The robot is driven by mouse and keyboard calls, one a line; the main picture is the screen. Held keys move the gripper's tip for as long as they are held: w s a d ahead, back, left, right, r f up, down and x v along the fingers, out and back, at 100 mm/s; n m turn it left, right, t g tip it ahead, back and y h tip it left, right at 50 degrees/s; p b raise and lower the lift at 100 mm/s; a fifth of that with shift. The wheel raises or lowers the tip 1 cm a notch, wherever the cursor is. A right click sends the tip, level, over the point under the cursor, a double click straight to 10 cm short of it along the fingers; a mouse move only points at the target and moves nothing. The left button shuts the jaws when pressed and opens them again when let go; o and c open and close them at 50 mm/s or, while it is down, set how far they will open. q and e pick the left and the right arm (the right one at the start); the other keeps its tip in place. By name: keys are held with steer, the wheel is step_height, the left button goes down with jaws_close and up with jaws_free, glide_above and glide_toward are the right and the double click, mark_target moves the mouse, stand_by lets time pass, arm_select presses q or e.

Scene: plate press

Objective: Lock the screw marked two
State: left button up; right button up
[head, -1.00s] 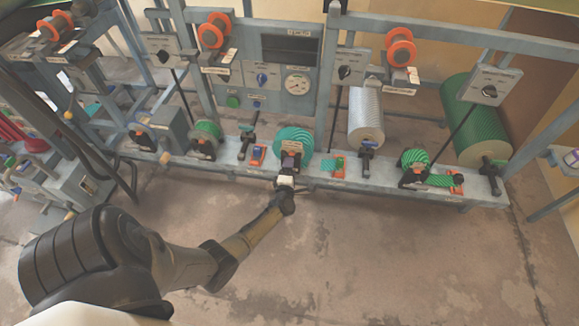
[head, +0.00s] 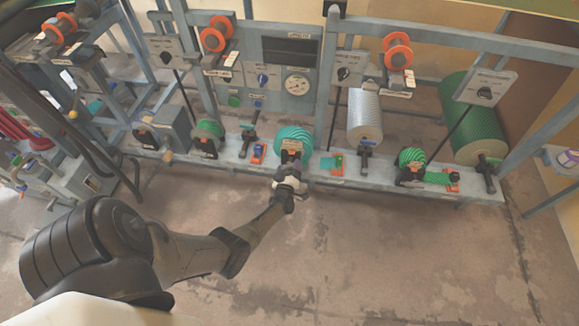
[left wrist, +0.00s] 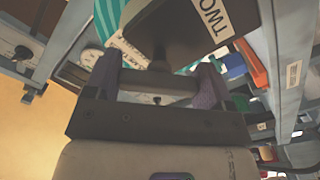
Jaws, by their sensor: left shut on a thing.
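The screw marked two shows in the left wrist view as a dark block (left wrist: 180,30) with a white "TWO" label (left wrist: 211,15). In the head view my left gripper (head: 290,172) reaches up from the floor side to the front of the lower beam, just below the teal striped roll (head: 294,138). The gripper hides most of the screw there. My right gripper is not in view.
The lower beam (head: 330,178) carries green rolls (head: 410,157) and several small orange-and-black clamps beside the screw. A silver roll (head: 364,120) stands to the right, and a panel with a gauge (head: 297,85) is behind. The floor in front is clear.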

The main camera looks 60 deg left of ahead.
arm_select(q)
steer(key=m, duration=0.4)
steer(key=shift+p, duration=0.35)
steer(key=shift+s+a+m, duration=0.1)
steer(key=shift+m, duration=1.7)
steer(key=o, duration=0.9)
